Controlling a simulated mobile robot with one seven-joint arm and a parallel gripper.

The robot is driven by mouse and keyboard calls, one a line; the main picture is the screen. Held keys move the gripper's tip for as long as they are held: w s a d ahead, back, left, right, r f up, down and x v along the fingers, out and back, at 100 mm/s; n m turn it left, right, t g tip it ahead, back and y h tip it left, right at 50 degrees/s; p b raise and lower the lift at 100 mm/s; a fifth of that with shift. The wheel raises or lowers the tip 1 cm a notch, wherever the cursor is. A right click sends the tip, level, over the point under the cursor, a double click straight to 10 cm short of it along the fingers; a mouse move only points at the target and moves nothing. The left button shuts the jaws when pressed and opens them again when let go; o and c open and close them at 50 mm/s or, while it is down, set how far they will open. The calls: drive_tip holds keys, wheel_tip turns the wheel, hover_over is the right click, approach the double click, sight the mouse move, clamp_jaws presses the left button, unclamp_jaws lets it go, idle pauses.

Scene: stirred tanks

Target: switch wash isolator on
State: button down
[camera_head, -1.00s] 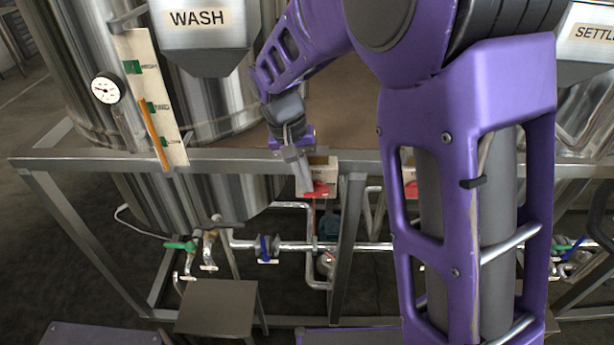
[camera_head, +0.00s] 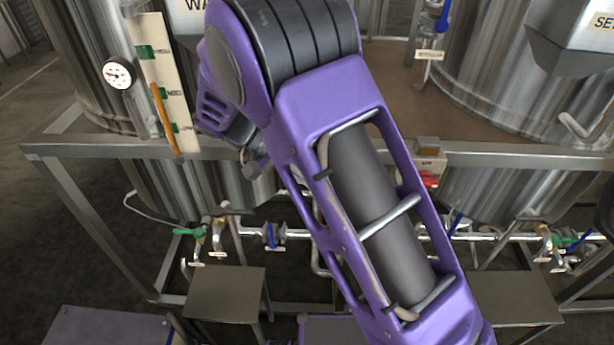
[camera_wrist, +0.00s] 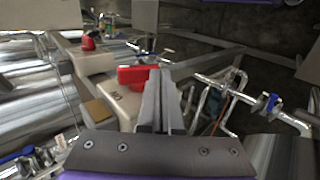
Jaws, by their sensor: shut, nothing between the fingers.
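In the wrist view, a beige isolator box with a red handle (camera_wrist: 138,76) is just left of my gripper (camera_wrist: 164,80). The handle lies roughly crosswise in the picture, and lettering that looks like "ON" is on the box face beside it. My shut, empty fingers overlap the handle's right end; I cannot tell whether they touch it. In the head view, my arm hides the isolator below the WASH tank (camera_head: 145,190), and my gripper (camera_head: 254,172) shows only partly, left of the arm.
A second box with a red handle (camera_head: 430,180) is on the frame rail right of my arm; it also seems to show farther off in the wrist view (camera_wrist: 88,43). Pipes with blue and green valves (camera_head: 270,236) run below. Metal steps (camera_head: 225,290) stand on the floor.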

drive_tip(key=shift+f, duration=0.25)
drive_tip(key=shift+d, duration=0.1)
